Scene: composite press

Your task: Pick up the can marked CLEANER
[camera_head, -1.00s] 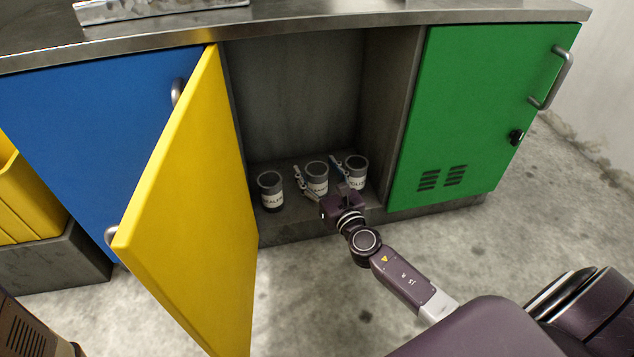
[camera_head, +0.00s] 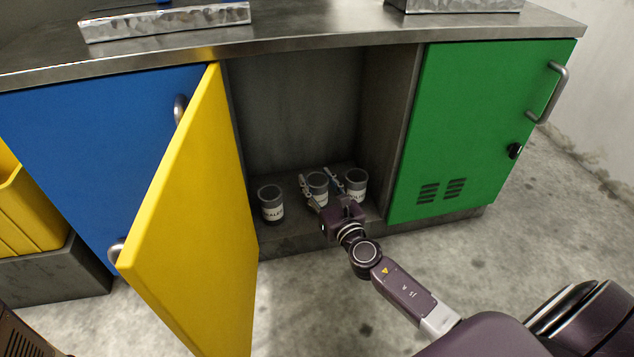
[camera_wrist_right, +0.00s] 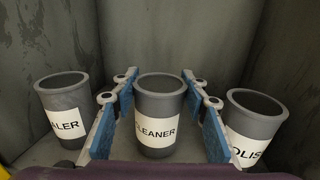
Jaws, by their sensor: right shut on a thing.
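The grey can marked CLEANER (camera_head: 318,182) stands upright in the open cabinet, in the middle of a row of three cans. Its label faces out in the right wrist view (camera_wrist_right: 158,132). My right gripper (camera_head: 317,179) reaches into the cabinet from the front, with one finger on each side of this can. In the right wrist view its blue-padded fingers (camera_wrist_right: 157,85) flank the can, shut on it. The can appears to rest on the cabinet floor. My left gripper is not in view.
A can labelled SEALER (camera_head: 271,204) stands left of the CLEANER can, and one labelled POLISH (camera_head: 356,184) stands close on the right. The yellow door (camera_head: 195,225) is open on the left. The green door (camera_head: 480,130) is shut. A metal worktop (camera_head: 330,38) lies above.

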